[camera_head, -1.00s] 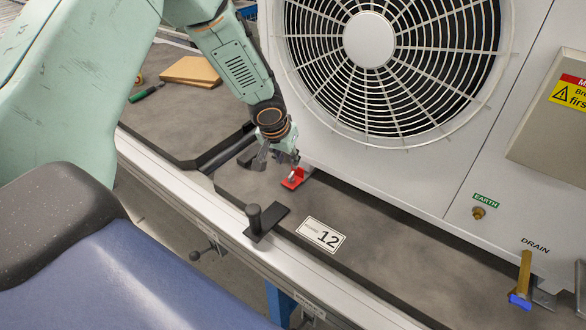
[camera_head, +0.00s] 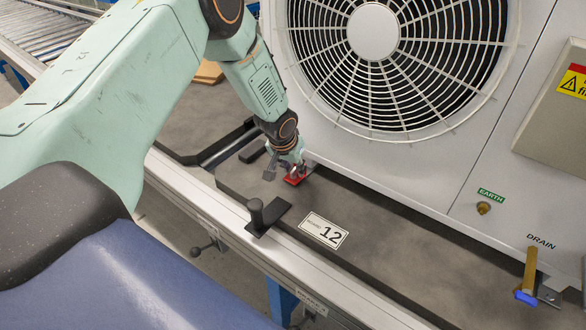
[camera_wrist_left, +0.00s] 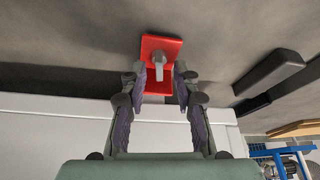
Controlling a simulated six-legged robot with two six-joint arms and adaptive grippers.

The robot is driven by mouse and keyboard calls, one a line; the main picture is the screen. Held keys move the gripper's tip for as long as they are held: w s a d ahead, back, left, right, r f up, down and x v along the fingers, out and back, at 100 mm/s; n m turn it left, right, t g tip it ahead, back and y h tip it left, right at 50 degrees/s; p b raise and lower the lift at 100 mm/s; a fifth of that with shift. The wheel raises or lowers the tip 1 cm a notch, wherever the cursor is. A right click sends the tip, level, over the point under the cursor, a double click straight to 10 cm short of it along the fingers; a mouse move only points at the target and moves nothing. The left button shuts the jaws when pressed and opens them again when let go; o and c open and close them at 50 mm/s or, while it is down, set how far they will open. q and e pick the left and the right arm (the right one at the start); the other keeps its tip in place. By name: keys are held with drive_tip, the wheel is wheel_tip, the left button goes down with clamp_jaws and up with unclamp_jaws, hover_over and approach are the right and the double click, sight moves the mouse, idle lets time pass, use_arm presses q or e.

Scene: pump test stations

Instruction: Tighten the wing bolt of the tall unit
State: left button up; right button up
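The tall unit (camera_head: 415,165) is a big white cabinet with a round fan grille. At its lower left foot is a red bracket (camera_head: 296,180), also in the left wrist view (camera_wrist_left: 152,45). The grey wing bolt (camera_wrist_left: 157,63) stands on the bracket, its wing upright in the wrist picture. My left gripper (camera_head: 284,172) is at the bracket. In the left wrist view its two fingers (camera_wrist_left: 160,82) are spread, one on each side of the bolt, with gaps visible; contact cannot be told. My right gripper is not in view.
A black plate with an upright post (camera_head: 265,216) and a label reading 12 (camera_head: 323,231) lie near the bench's front edge. A yellow handle with a blue end (camera_head: 531,268) is at the drain. A dark bar (camera_wrist_left: 270,72) lies beside the bracket.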

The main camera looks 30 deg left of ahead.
use_arm(q)
drive_tip(key=shift+c, duration=0.4)
clamp_jaws()
